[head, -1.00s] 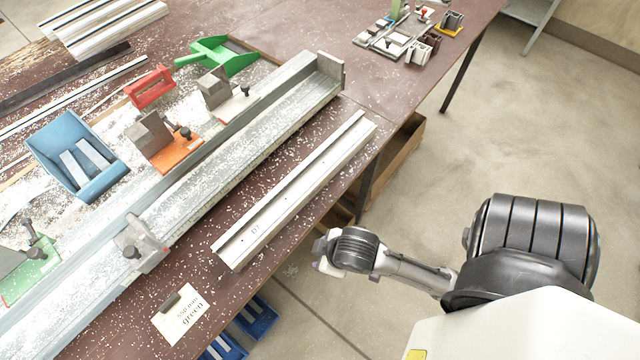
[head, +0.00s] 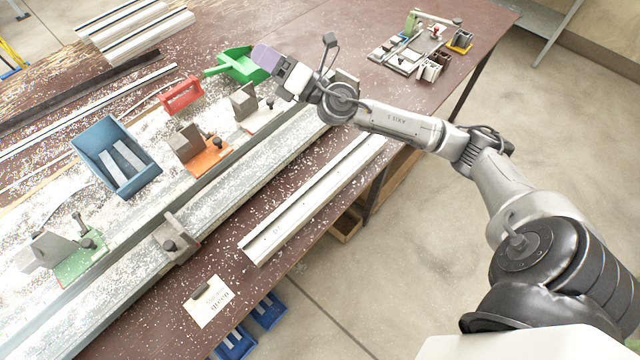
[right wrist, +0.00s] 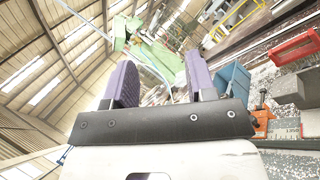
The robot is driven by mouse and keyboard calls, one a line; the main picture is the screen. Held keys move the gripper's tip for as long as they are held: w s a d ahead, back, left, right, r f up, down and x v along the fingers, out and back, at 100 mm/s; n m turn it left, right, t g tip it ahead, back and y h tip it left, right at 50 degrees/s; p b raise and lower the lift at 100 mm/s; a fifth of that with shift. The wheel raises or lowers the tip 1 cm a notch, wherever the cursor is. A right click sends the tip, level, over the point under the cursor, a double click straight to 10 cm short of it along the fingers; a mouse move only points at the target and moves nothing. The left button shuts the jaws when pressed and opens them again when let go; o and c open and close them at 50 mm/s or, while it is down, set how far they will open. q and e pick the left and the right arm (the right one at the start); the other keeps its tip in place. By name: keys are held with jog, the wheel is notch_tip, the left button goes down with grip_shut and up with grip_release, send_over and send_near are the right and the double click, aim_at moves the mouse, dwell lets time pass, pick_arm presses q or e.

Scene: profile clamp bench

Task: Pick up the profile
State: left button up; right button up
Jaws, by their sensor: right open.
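The profile (head: 312,203) is a long pale metal bar lying on the brown bench, along its front edge, at a slant. Its far upper end lies close below my right arm in the head view. My right gripper (head: 266,58) has purple fingers and is held up over the far part of the bench, well away from the profile's middle. In the right wrist view my right gripper (right wrist: 160,82) is open, with nothing between its two fingers. The profile cannot be made out there. My left gripper is not in view.
A long metal fixture (head: 235,178) with clamps runs beside the profile. A blue bin (head: 117,158), red holder (head: 181,96) and green dustpan (head: 240,65) stand behind it. White chips litter the bench.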

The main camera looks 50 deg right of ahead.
notch_tip(320, 180, down, 2)
jog(key=w+n+g+y, duration=0.1)
jog(key=n+g+y, duration=0.35)
jog(key=n, duration=0.55)
jog(key=n+g+h, duration=1)
jog(key=n+g, duration=0.4)
jog(key=g, duration=0.4)
send_over(348, 149)
jog(key=shift+t, duration=0.25)
jog(key=f, duration=1.8)
jog(key=f+p, duration=0.1)
jog(key=f, duration=0.8)
jog(key=shift+w+a, duration=0.15)
jog(key=shift+w, duration=0.2)
jog(key=shift+s+f, duration=0.15)
jog(key=shift+f, duration=1.2)
jog(key=shift+s+f, duration=0.15)
jog(key=shift+f, duration=1.2)
jog(key=shift+c, duration=0.5)
grip_shut()
jog(key=shift+r, duration=0.1)
